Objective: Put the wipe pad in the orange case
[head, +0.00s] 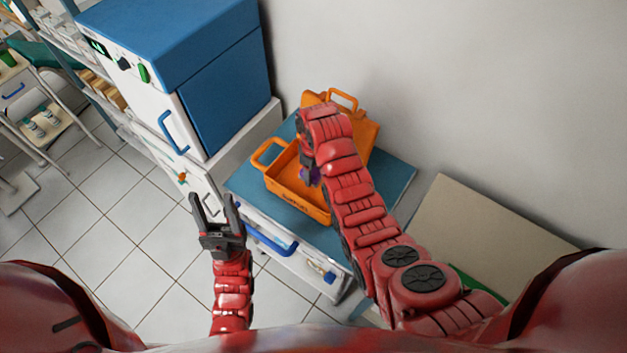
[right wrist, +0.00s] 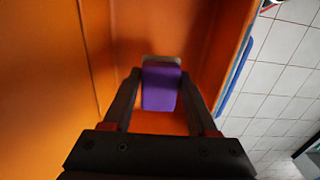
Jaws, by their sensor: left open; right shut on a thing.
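The orange case (head: 288,185) stands open on the blue top of a low cabinet, its lid leaning back against the wall side. My right gripper (head: 309,172) is over the inside of the case. In the right wrist view my right gripper (right wrist: 160,100) is shut on the purple wipe pad (right wrist: 160,88), with the orange case's interior (right wrist: 115,45) around it. I cannot tell whether the pad touches the case floor. In the head view my arm hides most of the pad. My left gripper (head: 213,208) is open and empty, left of the cabinet, above the floor.
A blue and white machine (head: 215,85) stands left of the case. The blue cabinet top (head: 392,180) has bare room right of the case. A beige board (head: 480,220) lies to the right. Shelves (head: 85,65) are at the far left.

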